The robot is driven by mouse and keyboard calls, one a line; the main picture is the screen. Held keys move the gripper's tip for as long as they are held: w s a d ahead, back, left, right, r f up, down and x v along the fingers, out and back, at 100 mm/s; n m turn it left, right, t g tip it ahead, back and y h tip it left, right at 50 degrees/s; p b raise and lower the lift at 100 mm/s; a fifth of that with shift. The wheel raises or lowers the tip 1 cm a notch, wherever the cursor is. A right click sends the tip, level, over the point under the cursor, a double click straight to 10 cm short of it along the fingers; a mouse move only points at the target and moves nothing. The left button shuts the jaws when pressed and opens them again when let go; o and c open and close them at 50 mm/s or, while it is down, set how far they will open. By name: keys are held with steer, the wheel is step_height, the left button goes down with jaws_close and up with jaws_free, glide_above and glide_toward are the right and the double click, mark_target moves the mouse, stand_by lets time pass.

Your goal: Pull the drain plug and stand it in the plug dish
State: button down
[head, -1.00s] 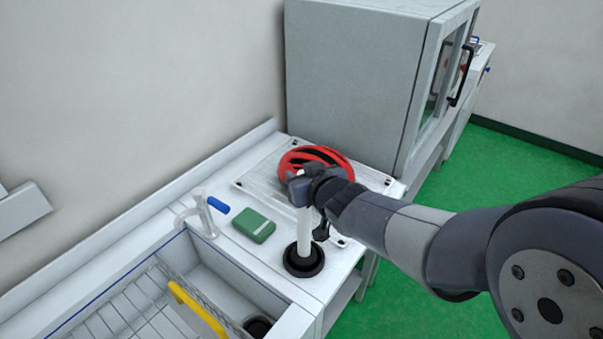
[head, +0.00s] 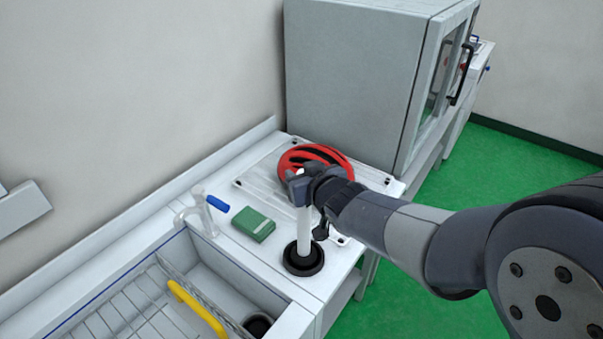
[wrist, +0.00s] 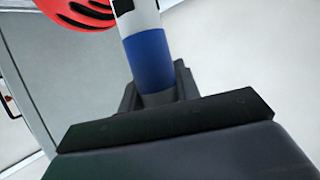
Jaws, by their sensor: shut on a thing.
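The drain plug is a tall white tube (head: 303,232), upright on the worktop beside the sink. Its lower end is at the round black plug dish (head: 291,264), within the dish's outline; I cannot tell if it touches the bottom. My gripper (head: 301,187) is shut on the upper part of the plug. In the wrist view the tube shows a blue band (wrist: 149,60) close to the jaws and a white part beyond it. The fingertips are mostly hidden there by the gripper body. The dark round drain (head: 258,325) shows in the sink floor.
A red helmet (head: 292,160) lies on a white tray (head: 253,182) just behind my gripper. A green box (head: 253,224) and a blue-handled tap (head: 217,204) stand left of the plug. A yellow handle (head: 196,308) crosses the sink. A large grey cabinet (head: 350,85) stands behind.

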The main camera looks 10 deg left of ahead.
steer(key=shift+f+b, duration=0.45)
steer(key=shift+f, duration=0.1)
steer(key=c, duration=1.3)
jaws_free()
steer(key=shift+p+v, duration=2.8)
steer(key=shift+v, duration=2.75)
steer(key=shift+w, duration=0.15)
steer(key=shift+b+x, duration=2.25)
steer(key=shift+x, duration=2.05)
